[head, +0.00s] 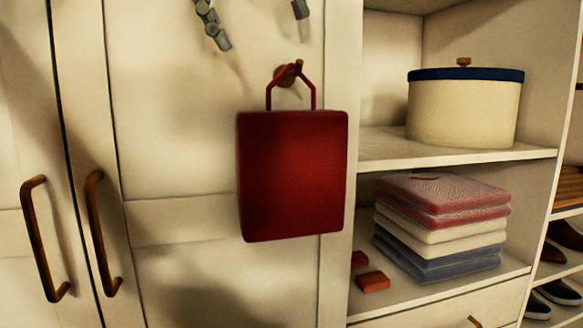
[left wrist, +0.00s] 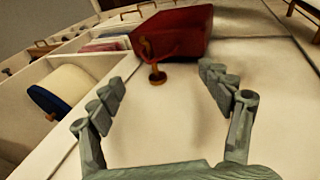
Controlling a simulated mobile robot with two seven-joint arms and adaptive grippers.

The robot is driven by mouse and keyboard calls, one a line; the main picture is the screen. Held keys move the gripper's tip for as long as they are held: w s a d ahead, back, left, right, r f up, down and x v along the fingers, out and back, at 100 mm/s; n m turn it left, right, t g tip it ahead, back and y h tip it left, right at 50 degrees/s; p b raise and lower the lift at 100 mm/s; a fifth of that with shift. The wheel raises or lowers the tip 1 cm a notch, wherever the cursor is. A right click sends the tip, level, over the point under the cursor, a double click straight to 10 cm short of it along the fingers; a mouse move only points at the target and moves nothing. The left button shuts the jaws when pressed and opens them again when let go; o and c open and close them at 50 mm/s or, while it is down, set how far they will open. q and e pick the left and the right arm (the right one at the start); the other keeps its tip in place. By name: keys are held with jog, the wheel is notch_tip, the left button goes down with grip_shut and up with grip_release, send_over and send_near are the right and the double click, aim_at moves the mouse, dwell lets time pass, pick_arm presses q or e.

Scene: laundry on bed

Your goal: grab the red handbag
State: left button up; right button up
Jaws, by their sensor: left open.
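The red handbag (head: 292,178) hangs upright by its thin red handle (head: 268,93) from a wooden peg (head: 288,73) on the white wardrobe front. My left gripper (head: 263,30) is open and empty above the peg and handle, with its two fingers apart at the top edge of the head view. In the left wrist view, the handbag (left wrist: 180,30) lies beyond the fingertips, and the peg (left wrist: 157,77) shows between the open fingers (left wrist: 162,77). The gripper does not appear to touch the handle. My right gripper is in neither view.
Shelves right of the bag hold a cream round box (head: 462,110) with a blue lid, a stack of folded clothes (head: 440,225) and small red-brown blocks (head: 372,281). Door handles (head: 45,240) stick out at left. Shoes (head: 555,292) sit far right.

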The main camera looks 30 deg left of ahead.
aim_at(281, 73)
pick_arm(q)
jog(key=shift+x, duration=1.1)
jog(key=x, duration=0.3)
jog(key=shift+s+d+f+b, duration=0.15)
jog(key=shift+d+f+b, duration=0.05)
jog(key=shift+f+b, duration=0.2)
jog(key=shift+w+f, duration=0.25)
jog(key=shift+f, duration=0.05)
jog(key=shift+d, duration=0.1)
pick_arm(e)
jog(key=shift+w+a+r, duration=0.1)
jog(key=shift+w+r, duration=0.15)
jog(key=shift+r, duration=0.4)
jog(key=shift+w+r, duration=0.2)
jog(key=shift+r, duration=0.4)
pick_arm(q)
jog(key=c, duration=1.7)
grip_shut()
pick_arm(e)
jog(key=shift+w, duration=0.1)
